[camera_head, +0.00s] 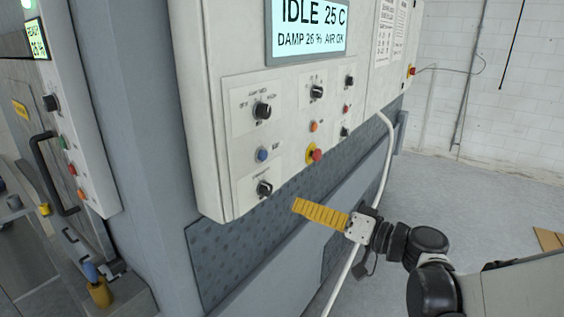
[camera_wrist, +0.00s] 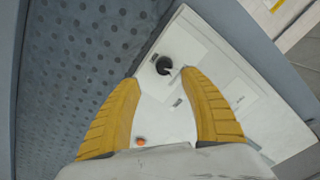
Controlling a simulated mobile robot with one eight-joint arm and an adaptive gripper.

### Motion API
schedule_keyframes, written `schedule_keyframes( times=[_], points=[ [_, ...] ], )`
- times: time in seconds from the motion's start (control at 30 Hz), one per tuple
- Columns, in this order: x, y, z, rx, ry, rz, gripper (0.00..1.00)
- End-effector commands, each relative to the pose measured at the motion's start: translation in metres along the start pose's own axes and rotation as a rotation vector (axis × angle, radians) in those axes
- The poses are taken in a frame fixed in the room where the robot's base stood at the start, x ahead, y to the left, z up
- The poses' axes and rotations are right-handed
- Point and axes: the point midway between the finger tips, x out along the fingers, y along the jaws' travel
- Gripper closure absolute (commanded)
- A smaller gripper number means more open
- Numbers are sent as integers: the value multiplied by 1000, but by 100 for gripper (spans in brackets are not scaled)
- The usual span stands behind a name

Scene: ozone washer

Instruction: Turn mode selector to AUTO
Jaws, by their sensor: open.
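The control panel (camera_head: 215,150) carries several black rotary knobs. The upper left knob (camera_head: 262,110), the upper middle knob (camera_head: 317,92), the upper right knob (camera_head: 349,81) and the lower left knob (camera_head: 264,188) have small labels, too blurred to tell which is the mode selector. My gripper (camera_head: 298,206) has yellow ribbed fingers and is in front of the panel's lower edge, right of the lower left knob. In the wrist view its fingers (camera_wrist: 160,78) are spread and empty. A black knob (camera_wrist: 164,65) shows just beyond the gap between the tips, apparently untouched.
A display (camera_head: 308,28) reads IDLE 25 C. A blue button (camera_head: 262,155) and a red button with yellow collar (camera_head: 315,155) sit near the lower knob. A white hose (camera_head: 386,160) hangs at the panel's right. Floor (camera_head: 480,190) to the right is mostly clear.

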Motion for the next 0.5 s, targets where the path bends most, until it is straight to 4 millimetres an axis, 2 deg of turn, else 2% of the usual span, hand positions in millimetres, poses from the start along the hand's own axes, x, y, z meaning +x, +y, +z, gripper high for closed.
schedule_keyframes(
  times=[0.17, 0.5],
  points=[
    [10, -1, -7, -4, 25, -26, 48],
    [75, -2, -7, -2, 22, -26, 48]
  ],
)
